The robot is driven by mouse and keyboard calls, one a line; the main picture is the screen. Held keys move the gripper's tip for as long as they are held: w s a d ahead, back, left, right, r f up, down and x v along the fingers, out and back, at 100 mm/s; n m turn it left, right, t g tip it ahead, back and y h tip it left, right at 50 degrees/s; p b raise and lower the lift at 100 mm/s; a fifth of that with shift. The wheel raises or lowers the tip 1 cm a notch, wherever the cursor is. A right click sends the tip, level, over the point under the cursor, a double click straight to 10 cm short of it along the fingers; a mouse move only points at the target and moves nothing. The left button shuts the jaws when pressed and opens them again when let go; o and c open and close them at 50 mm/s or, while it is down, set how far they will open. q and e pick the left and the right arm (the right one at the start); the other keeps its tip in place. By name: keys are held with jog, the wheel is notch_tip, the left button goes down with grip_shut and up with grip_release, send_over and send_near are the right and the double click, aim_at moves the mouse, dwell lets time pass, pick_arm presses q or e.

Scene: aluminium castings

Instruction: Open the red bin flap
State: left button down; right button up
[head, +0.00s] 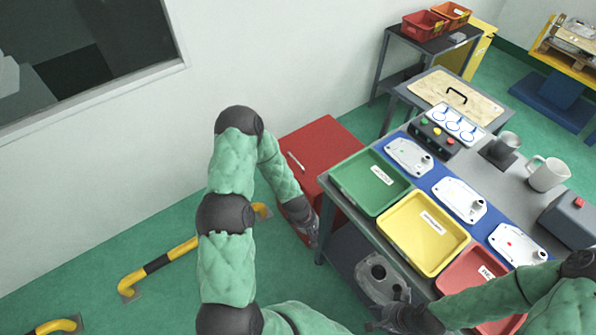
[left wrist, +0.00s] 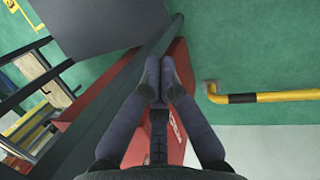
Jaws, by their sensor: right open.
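The red bin (head: 322,142) stands on the floor between the wall and the workbench, with a flat red top. A thin pale bar (head: 296,162) lies along the top's left part. The top looks closed; I cannot make out a separate flap edge. My left gripper (head: 310,240) points down beside the bin's near side. In the left wrist view, its fingertips (left wrist: 158,78) are together with nothing visible between them, in front of the red bin side (left wrist: 182,65); contact cannot be told. My right gripper (head: 376,314) is open beside a grey casting (head: 378,277).
The workbench (head: 325,188) carries green (head: 370,182), yellow (head: 424,232) and red (head: 470,275) trays right of the bin. A yellow-black floor rail (head: 165,258) runs at the left; it also shows in the left wrist view (left wrist: 270,97). Green floor is free near the rail.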

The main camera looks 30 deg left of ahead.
pick_arm(q)
jog(key=w+a+n+t+b, duration=0.2)
jog(key=w+a+n, duration=0.65)
jog(key=a, duration=0.25)
jog(key=n+t+b, duration=0.1)
jog(key=n+t, duration=0.3)
jog(key=n, duration=0.4)
send_near(300, 169)
jog(key=b+x, duration=0.3)
jog(key=x, duration=0.3)
jog(key=shift+f, duration=0.1)
